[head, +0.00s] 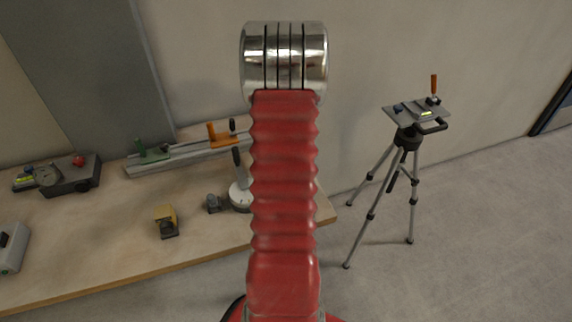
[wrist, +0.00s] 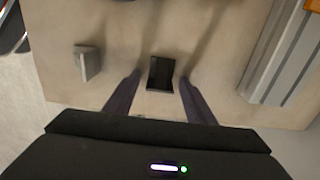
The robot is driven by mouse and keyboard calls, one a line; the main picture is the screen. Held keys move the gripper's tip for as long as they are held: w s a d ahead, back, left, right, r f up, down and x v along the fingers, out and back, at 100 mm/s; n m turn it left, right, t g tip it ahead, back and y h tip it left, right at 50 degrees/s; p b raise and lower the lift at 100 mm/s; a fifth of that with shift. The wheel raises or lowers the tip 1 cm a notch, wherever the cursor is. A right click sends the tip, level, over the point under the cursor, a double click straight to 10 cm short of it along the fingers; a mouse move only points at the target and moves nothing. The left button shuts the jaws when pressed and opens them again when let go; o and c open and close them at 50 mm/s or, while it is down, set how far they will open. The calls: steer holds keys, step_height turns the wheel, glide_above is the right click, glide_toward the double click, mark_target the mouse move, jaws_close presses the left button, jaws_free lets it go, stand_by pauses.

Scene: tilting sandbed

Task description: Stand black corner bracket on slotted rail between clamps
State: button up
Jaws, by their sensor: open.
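In the wrist view the black corner bracket (wrist: 161,73) lies on the bench between the two spread fingers of my gripper (wrist: 160,80), with a gap on each side. My gripper is open and empty. In the head view my own arm hides much of the bench's right end, and I cannot make out the gripper or the black bracket there. The slotted rail (head: 185,155) lies along the back of the bench, with a green clamp (head: 150,152) and an orange clamp (head: 226,134) on it. The rail (wrist: 283,57) also shows at the right of the wrist view.
A grey bracket (wrist: 87,62) stands left of my fingers in the wrist view. A gauge box (head: 68,175) stands at left. A tripod (head: 405,140) stands right of the bench.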

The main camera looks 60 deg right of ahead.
step_height(320, 180, up, 12)
stand_by(0.6)
steer(key=shift+r, duration=0.1)
stand_by(0.4)
steer(key=w+a+r+n+t+h, duration=0.1)
steer(key=w+a+r+n, duration=0.3)
steer(key=a, duration=0.5)
steer(key=w+a+r+n+t, duration=0.1)
steer(key=w+a+r+n, duration=0.35)
steer(key=a, duration=0.45)
steer(key=w+a+r+n+h, duration=0.1)
steer(key=w+a+r+n, duration=0.3)
steer(key=a, duration=0.5)
steer(key=s+a+n+t+y, duration=0.1)
steer(key=s+a+n, duration=0.3)
steer(key=a+n, duration=0.3)
steer(key=s+a+n+t+y, duration=0.1)
steer(key=s+a+n, duration=0.3)
steer(key=a, duration=1.2)
steer(key=n+t, duration=0.1)
steer(key=n, duration=0.2)
steer(key=shift+t, duration=0.3)
